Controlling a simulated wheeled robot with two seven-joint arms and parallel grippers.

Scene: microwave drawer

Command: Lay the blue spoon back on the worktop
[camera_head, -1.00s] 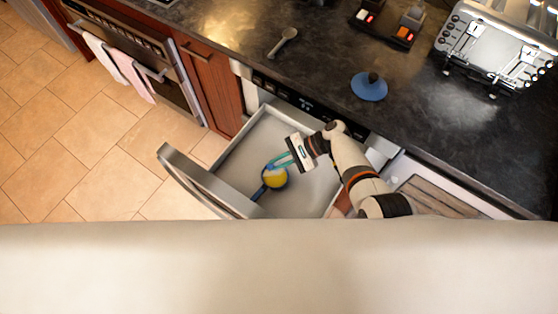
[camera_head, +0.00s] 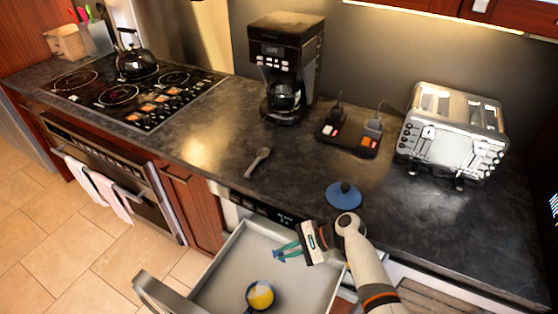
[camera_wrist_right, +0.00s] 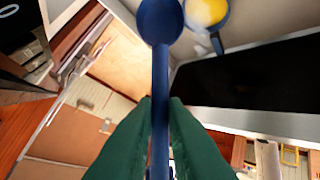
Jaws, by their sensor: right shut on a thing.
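The blue spoon (camera_wrist_right: 160,85) is in my right gripper, its bowl pointing up in the right wrist view and its handle between the green fingers (camera_wrist_right: 160,120). In the head view my right gripper (camera_head: 285,253) is over the open drawer (camera_head: 225,276), near the worktop's front edge; I cannot make out the spoon clearly there. The dark worktop (camera_head: 215,140) runs behind the drawer. My left gripper is not in view.
In the drawer is a blue pan-like container (camera_head: 250,305) with a yellow thing (camera_head: 261,295). On the worktop are a grey spoon (camera_head: 257,162), a blue lid (camera_head: 343,197), a coffee maker (camera_head: 286,70), a power strip (camera_head: 345,140) and a toaster (camera_head: 452,130). Bare worktop surrounds the grey spoon.

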